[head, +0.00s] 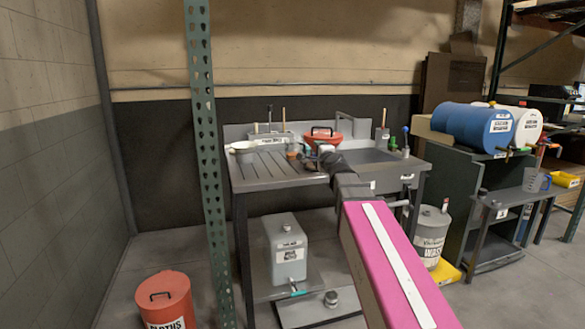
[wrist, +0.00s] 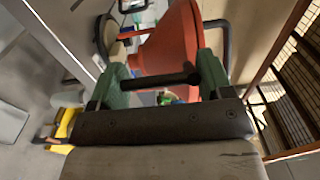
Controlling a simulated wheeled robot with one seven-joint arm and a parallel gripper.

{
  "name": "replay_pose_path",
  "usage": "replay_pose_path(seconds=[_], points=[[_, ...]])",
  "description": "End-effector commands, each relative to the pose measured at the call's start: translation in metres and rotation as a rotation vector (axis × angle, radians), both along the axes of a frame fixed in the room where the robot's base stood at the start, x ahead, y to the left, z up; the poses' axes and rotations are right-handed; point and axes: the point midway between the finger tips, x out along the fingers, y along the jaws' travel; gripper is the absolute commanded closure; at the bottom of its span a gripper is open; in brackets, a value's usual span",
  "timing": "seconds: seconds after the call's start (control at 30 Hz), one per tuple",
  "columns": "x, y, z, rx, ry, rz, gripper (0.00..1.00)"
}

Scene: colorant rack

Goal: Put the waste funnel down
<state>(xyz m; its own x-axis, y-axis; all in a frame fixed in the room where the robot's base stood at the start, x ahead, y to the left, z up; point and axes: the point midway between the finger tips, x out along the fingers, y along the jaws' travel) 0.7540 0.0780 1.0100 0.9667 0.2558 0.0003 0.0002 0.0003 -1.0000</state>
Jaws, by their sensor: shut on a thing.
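The waste funnel is a red cone (wrist: 172,48) with a black bar handle, close in front of my gripper in the wrist view. My gripper (wrist: 162,79) has green fingers, shut on that handle. In the head view the funnel looks to be the red piece (head: 332,138) with a black handle, at the bench's back, just beyond the end of my arm. I cannot tell whether its underside touches anything. My arm hides part of the bench under it.
The grey bench (head: 265,178) has a ribbed drainboard at left and a sink basin (head: 365,156) at right. A white bowl (head: 243,148), bottles and small tools crowd its top. A grey jug (head: 287,250) stands below. A white waste can (head: 432,238) is right. A green post (head: 207,160) stands in front.

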Motion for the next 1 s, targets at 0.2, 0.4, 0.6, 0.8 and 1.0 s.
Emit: replay_pose_path(seconds=[0.2, 0.4, 0.6, 0.8, 1.0], points=[[-0.026, 0.053, 0.012, 0.0, -0.003, 0.213, 0.69], [-0.053, 0.097, 0.031, -0.001, -0.005, 0.413, 0.69], [-0.07, 0.12, 0.045, -0.001, -0.004, 0.527, 0.69], [-0.046, 0.128, 0.033, 0.001, 0.001, 0.545, 0.69], [-0.006, 0.136, 0.009, 0.0, 0.001, 0.543, 0.69]])
